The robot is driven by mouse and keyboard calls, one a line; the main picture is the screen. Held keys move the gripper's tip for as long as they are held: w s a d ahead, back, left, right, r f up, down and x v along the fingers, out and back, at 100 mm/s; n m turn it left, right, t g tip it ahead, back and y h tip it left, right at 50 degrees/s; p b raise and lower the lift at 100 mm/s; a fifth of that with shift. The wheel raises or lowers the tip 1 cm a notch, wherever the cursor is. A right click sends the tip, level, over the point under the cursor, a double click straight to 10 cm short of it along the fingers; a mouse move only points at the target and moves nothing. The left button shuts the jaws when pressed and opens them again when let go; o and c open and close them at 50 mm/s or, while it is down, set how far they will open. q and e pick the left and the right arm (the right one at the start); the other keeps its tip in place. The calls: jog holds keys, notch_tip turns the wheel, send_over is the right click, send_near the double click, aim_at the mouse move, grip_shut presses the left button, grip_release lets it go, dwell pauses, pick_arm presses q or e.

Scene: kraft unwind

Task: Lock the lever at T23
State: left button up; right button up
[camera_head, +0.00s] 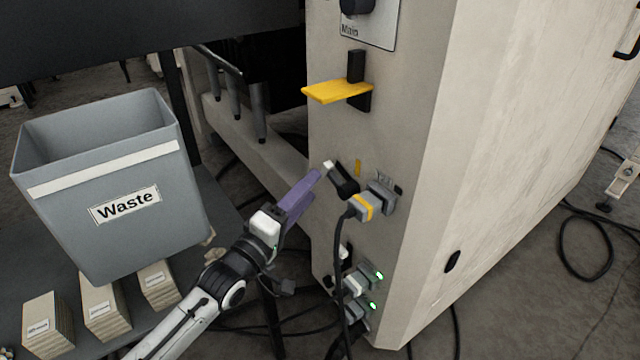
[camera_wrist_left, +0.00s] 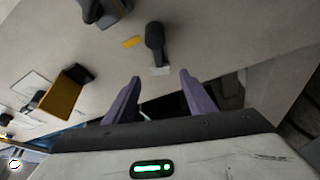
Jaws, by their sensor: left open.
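A black lever (camera_head: 345,182) with a pale tip sticks out of the beige cabinet face, beside a grey plug with a yellow band (camera_head: 364,207). The small label by its socket is too blurred to read surely as T23. In the left wrist view the lever (camera_wrist_left: 155,40) hangs from the panel, its pale end pointing towards the gap between my fingers. My left gripper (camera_head: 318,176), with purple fingers, is open and empty just left of the lever tip. In the wrist view the open fingertips (camera_wrist_left: 159,76) stand either side of that tip; contact cannot be told. My right gripper is out of view.
A yellow handle (camera_head: 338,92) juts out above the lever. Lower plugs (camera_head: 356,284) with green lights sit below, and a black cable (camera_head: 340,260) hangs from the banded plug. A grey Waste bin (camera_head: 110,190) and several small cartons (camera_head: 102,308) stand at left.

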aim_at(324, 172)
pick_arm(q)
jog(key=shift+b+x, duration=0.75)
jog(key=shift+x, duration=1.9)
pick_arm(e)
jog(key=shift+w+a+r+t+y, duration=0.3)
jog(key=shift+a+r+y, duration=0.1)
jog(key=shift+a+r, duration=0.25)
pick_arm(q)
grip_shut()
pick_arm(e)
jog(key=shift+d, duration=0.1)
